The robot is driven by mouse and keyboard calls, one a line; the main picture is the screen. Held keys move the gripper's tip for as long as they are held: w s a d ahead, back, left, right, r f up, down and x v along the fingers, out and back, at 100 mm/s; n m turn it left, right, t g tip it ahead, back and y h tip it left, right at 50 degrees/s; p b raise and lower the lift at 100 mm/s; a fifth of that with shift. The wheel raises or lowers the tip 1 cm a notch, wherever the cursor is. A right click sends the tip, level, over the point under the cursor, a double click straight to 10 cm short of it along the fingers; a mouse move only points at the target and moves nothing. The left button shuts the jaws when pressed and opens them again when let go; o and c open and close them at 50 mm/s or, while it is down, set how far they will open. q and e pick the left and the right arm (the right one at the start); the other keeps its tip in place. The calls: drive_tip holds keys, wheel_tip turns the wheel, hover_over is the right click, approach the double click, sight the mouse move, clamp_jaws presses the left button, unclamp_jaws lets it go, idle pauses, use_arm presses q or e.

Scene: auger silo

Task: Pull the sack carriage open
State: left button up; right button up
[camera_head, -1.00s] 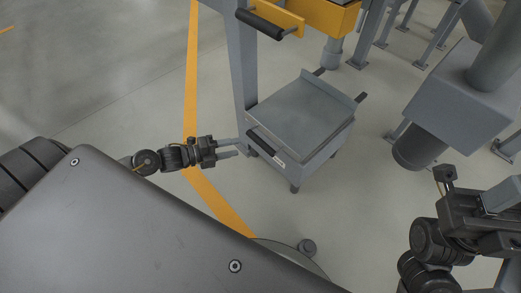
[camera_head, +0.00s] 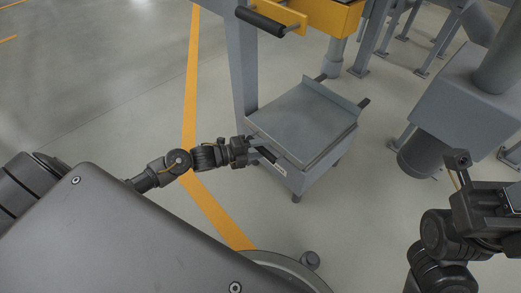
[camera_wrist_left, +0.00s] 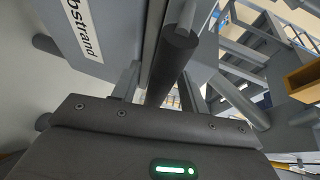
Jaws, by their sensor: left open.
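The sack carriage (camera_head: 305,118) is a grey, low, flat-topped cart on legs in the middle of the head view. Its black handle (camera_head: 268,155) is on the near left side, beside a small white label. My left gripper (camera_head: 253,146) is at the end of this handle, its fingers partly hidden there. In the left wrist view the dark handle bar (camera_wrist_left: 173,58) runs between the two open fingers of my gripper (camera_wrist_left: 160,85); I cannot tell whether they touch it. My right gripper (camera_head: 460,168) is at the right edge, away from the carriage, its jaws unclear.
A grey post (camera_head: 241,65) rises just behind the carriage's left corner. A yellow part with a black handle (camera_head: 262,22) overhangs at the top. A grey machine with a round spout (camera_head: 420,155) stands at right. The floor left of the carriage is clear, with a yellow line (camera_head: 191,90).

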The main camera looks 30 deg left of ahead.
use_arm(q)
clamp_jaws()
idle(0.3)
